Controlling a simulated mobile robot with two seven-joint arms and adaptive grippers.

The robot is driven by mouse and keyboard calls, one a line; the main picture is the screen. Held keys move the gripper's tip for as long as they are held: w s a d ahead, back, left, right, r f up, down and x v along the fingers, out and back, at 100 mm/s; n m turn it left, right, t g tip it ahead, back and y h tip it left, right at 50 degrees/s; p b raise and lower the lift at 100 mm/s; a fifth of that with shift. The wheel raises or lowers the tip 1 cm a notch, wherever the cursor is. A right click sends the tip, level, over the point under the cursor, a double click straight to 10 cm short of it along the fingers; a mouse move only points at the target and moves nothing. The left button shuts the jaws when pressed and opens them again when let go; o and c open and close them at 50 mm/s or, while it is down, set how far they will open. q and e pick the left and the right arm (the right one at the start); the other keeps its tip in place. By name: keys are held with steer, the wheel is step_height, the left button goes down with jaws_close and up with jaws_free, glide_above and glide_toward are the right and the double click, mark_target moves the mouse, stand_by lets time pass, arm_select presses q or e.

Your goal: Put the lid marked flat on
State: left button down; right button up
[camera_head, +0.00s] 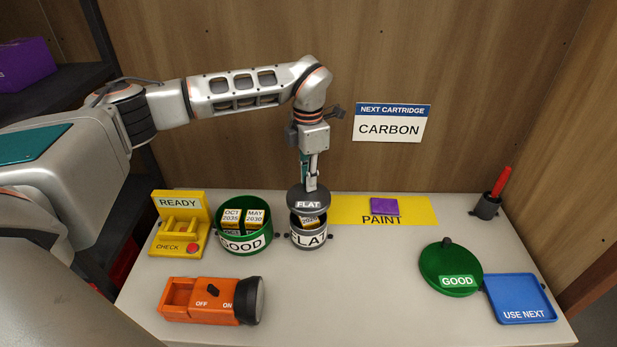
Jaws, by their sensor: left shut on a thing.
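My left gripper (311,186) points down and is shut on the knob of the dark grey lid marked FLAT (308,204). The lid is over the back part of the grey round tub marked FLAT (311,239). A gap shows between the lid and the tub's front rim, and a dated battery inside the tub is partly visible through it. I cannot tell whether the lid touches the back rim. My right gripper is not in view.
Left of the tub stands the open green tub marked GOOD (240,242), with dated batteries inside. The green GOOD lid (450,266) lies right, touching or near a blue USE NEXT tray (520,300). A yellow checker (180,228), orange flashlight (210,300) and yellow PAINT mat (345,208) are nearby.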

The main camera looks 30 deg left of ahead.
arm_select(q)
step_height(320, 180, down, 2)
steer(key=shift+f+b, duration=0.1)
steer(key=shift+b, duration=0.35)
steer(key=shift+f, duration=0.35)
steer(key=shift+f+b, duration=0.35)
steer(key=shift+f, duration=0.6)
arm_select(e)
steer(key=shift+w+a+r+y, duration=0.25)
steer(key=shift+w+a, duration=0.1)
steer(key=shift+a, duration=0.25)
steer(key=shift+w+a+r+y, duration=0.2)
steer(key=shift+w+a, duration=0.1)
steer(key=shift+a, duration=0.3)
arm_select(q)
steer(key=shift+r, duration=0.1)
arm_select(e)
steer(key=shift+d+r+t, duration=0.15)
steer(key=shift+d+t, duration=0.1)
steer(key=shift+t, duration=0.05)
arm_select(q)
steer(key=shift+p, duration=0.85)
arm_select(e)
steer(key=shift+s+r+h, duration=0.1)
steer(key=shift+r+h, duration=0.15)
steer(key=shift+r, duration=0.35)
